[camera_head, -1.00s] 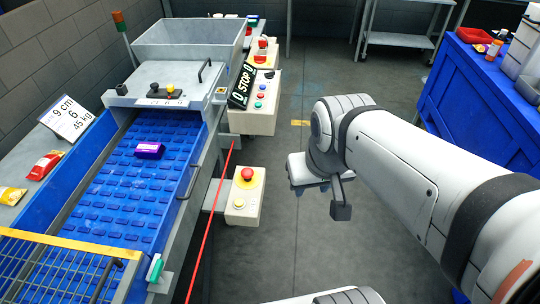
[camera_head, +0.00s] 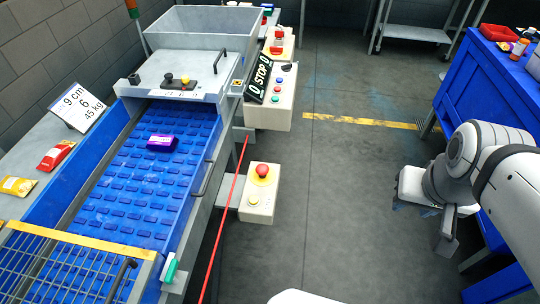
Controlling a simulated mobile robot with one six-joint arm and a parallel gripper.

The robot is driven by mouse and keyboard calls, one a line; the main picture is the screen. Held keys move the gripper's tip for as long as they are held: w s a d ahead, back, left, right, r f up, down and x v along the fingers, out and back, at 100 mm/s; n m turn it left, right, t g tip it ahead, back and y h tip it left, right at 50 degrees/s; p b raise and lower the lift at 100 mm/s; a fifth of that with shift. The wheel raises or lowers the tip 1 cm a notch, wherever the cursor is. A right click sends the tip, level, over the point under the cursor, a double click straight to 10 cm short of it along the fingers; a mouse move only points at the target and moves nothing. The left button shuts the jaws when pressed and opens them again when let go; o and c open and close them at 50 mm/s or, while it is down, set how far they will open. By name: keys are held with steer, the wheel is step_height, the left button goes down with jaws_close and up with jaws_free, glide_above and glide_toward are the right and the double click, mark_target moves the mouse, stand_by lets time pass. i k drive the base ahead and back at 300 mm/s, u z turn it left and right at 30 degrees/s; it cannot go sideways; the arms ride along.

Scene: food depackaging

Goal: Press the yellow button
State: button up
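A pale yellow button (camera_head: 254,200) sits low on the front of a small cream control box (camera_head: 263,212), beside the conveyor's right side. A red mushroom button (camera_head: 262,171) on a yellow base is above it on the same box. A small yellow knob (camera_head: 185,79) also shows on the grey hood's black panel. My gripper (camera_head: 440,226) is at the right, well to the right of the small box and apart from it. One grey finger hangs down; I cannot tell how far the fingers are apart. Nothing shows held in it.
A purple package (camera_head: 162,143) lies on the blue conveyor (camera_head: 140,190). A red cord (camera_head: 223,220) runs along its right side. A larger control box (camera_head: 270,114) with a STOP sign is farther back. A blue cabinet (camera_head: 484,105) stands right. The floor between is clear.

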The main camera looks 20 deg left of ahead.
mark_target(252, 199)
steer(key=z, duration=0.15)
steer(key=k, duration=1.2)
steer(key=u, duration=0.9)
steer(key=i, duration=1)
